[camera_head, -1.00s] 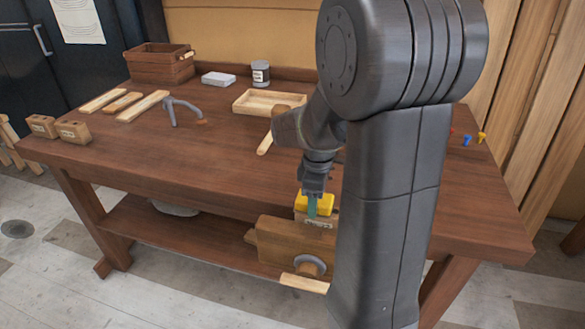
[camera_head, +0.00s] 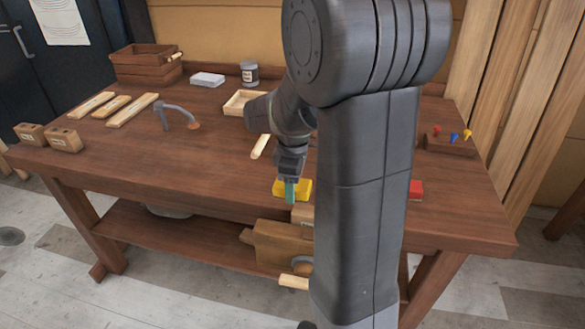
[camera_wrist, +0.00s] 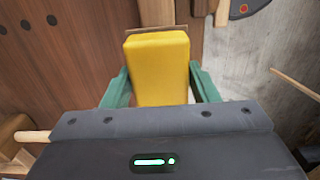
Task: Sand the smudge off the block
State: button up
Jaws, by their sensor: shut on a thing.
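My gripper (camera_head: 291,196) has its green fingers closed around a yellow block (camera_wrist: 157,60), seemingly the sander. The yellow block also shows in the head view (camera_head: 303,187), near the table's front edge. A pale wooden block (camera_head: 302,214) sits at the wooden vise (camera_head: 278,243) on the front edge, just below and right of the yellow block in the picture. My arm hides much of the pale block. In the wrist view a tan wooden piece (camera_wrist: 157,11) lies just beyond the yellow block. I cannot tell whether they touch, and no smudge is visible.
Two labelled wooden blocks (camera_head: 65,140) stand at the left edge. A red object (camera_head: 416,189) is right of my arm. The left-front tabletop is clear.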

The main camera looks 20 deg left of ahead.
jog(key=shift+r+p, duration=0.95)
jog(key=shift+r, duration=0.6)
jog(key=shift+d+f, duration=0.1)
